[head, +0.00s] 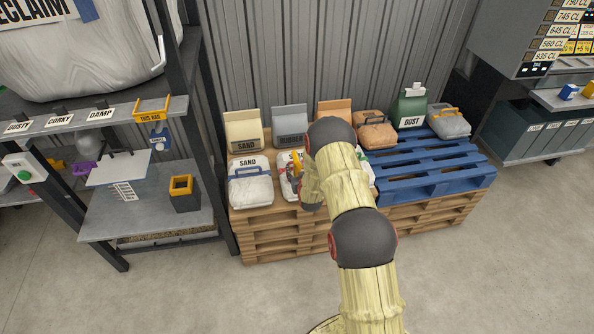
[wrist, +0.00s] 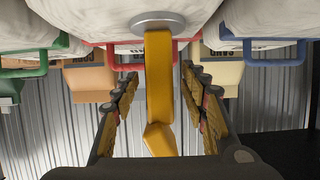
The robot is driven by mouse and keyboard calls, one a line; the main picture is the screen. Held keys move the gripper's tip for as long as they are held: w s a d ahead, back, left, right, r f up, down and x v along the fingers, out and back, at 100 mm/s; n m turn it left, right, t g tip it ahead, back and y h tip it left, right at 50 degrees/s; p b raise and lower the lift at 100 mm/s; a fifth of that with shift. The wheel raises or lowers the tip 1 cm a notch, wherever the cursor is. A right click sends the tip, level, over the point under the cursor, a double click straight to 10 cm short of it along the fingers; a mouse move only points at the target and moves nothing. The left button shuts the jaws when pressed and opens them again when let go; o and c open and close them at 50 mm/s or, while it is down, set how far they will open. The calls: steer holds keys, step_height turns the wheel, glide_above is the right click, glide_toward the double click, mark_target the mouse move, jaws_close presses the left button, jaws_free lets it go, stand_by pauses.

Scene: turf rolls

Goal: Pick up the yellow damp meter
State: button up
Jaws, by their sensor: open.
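In the wrist view, which looks upside down, the yellow damp meter (wrist: 159,80) is a long yellow bar with a bent end. Its other end meets a round grey disc (wrist: 158,21) against a white bag (wrist: 100,15) with a red handle. My gripper (wrist: 160,74) is open, with one finger on each side of the bar and a visible gap on both sides. In the head view, a small yellow-orange piece on the white bag beside my arm looks like the damp meter (head: 296,163). My gripper is mostly hidden behind my arm there.
A white SAND bag (head: 251,187) with a blue handle lies left on the wooden pallets (head: 270,230). Upright bags stand behind. A blue pallet (head: 440,175) is right, with a green DUST container (head: 408,108). A metal shelf (head: 150,220) stands left. The floor in front is clear.

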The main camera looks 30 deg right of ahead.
steer(key=shift+c, duration=0.5)
jaws_close()
